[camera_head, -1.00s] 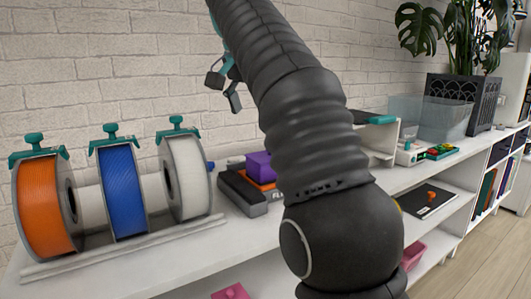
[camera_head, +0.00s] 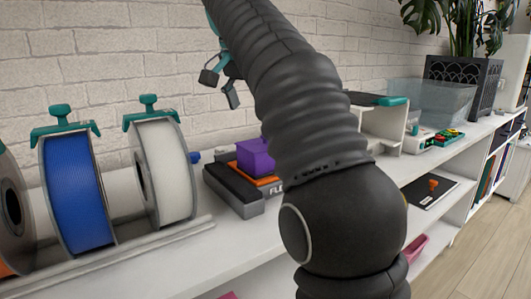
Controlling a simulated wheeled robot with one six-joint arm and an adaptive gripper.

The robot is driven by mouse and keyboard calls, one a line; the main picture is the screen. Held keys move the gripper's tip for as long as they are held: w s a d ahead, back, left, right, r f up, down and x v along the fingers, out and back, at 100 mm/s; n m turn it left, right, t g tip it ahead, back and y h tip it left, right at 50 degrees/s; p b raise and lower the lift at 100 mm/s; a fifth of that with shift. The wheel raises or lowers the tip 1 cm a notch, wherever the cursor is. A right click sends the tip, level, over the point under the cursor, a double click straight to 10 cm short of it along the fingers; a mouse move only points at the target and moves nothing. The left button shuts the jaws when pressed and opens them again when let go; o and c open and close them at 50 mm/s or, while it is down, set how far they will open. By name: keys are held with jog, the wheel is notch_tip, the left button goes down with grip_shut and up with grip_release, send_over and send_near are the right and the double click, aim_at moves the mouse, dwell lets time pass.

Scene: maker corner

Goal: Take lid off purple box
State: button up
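A purple box (camera_head: 255,157) sits on the orange plate (camera_head: 268,181) of a dark grey low machine on the white shelf top. My arm covers the box's right side. I cannot make out a separate lid on it. My gripper (camera_head: 221,88) is up in front of the brick wall, above and left of the box in the picture. Its two dark fingertips are apart, with nothing visible between them.
Filament spools, blue (camera_head: 77,190) and white (camera_head: 166,172), stand left of the machine (camera_head: 232,191). A clear bin (camera_head: 432,108) and a potted plant (camera_head: 460,80) stand at the back right. The shelf top in front of the machine is clear.

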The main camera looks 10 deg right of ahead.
jog(key=shift+b+x, duration=1.4)
jog(key=shift+x, duration=2.1)
jog(key=shift+s, duration=0.15)
jog(key=shift+f, duration=0.15)
jog(key=c, duration=1.9)
